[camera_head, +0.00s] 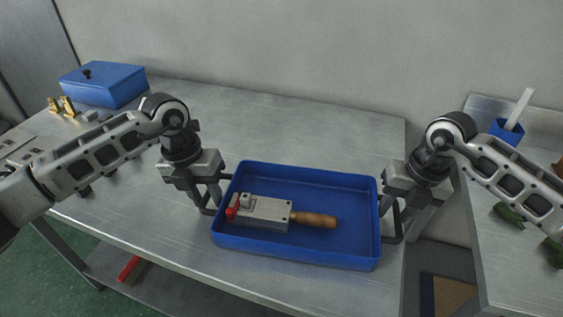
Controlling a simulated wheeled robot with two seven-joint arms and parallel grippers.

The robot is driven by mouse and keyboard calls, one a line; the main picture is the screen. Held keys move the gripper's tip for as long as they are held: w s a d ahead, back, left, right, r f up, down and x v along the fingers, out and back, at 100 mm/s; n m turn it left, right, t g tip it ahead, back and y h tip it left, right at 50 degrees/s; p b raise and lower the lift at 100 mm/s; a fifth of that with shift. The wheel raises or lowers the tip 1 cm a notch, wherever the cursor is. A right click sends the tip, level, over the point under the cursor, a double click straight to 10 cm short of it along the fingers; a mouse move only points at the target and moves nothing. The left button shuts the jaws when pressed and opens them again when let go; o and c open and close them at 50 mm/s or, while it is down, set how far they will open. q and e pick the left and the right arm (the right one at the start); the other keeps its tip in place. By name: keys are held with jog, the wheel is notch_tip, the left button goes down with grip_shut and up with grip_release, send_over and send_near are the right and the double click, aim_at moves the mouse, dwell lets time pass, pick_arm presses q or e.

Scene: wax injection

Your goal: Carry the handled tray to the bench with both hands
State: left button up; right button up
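The blue handled tray (335,180) is over the near right part of the metal bench. I cannot tell whether it rests on the bench or is held just above. A metal tool with a wooden handle and a red part (265,212) lies inside it. The tray has a dark handle at each end. My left gripper (208,200) is at the left handle and my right gripper (396,208) is at the right handle. Both sets of fingers are partly hidden against the dark handles, so their grip is unclear.
The metal bench (290,125) has clear room behind the tray. A lidded blue box (103,84) and small brass parts (62,106) stand at the far left. A second table (515,270) at right carries a blue cup (507,131) and green pieces (508,214). A gap separates the tables.

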jog(key=shift+r, duration=0.25)
pick_arm(q)
notch_tip(320, 180, up, 11)
jog(key=a, duration=0.2)
pick_arm(e)
notch_tip(320, 180, up, 11)
jog(key=d, duration=0.2)
jog(key=shift+s+r, duration=0.15)
jog(key=shift+r, duration=0.05)
pick_arm(q)
jog(key=shift+r, duration=0.1)
pick_arm(e)
jog(key=shift+d, duration=0.1)
